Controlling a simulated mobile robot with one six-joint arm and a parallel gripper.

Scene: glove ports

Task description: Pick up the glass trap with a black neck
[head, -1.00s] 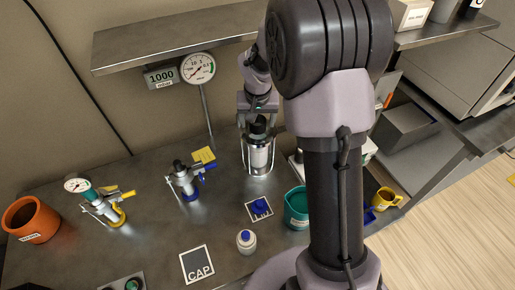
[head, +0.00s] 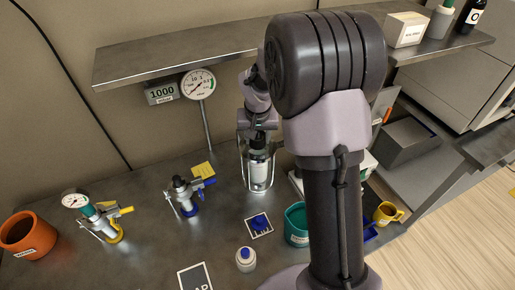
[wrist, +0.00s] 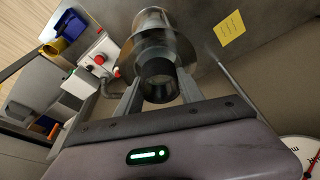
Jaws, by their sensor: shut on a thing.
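The glass trap (head: 258,174) is a clear and silvery cylinder with a black neck, upright at the back of the bench in the head view. Thin bright bars run down beside it. My gripper (head: 257,140) is above it, shut on its black neck. In the wrist view, the black neck (wrist: 158,82) sits between my two fingers, with the clear body (wrist: 160,38) beyond. I cannot tell whether its base touches the bench.
A blue-ringed fitting (head: 185,196) and a yellow-ringed one with a gauge (head: 102,222) stand to the left. An orange pot (head: 27,234), white bottle (head: 246,260) and teal cup (head: 297,224) are around. A shelf (head: 180,50) overhangs behind; a gauge (head: 198,84) stands beside my gripper.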

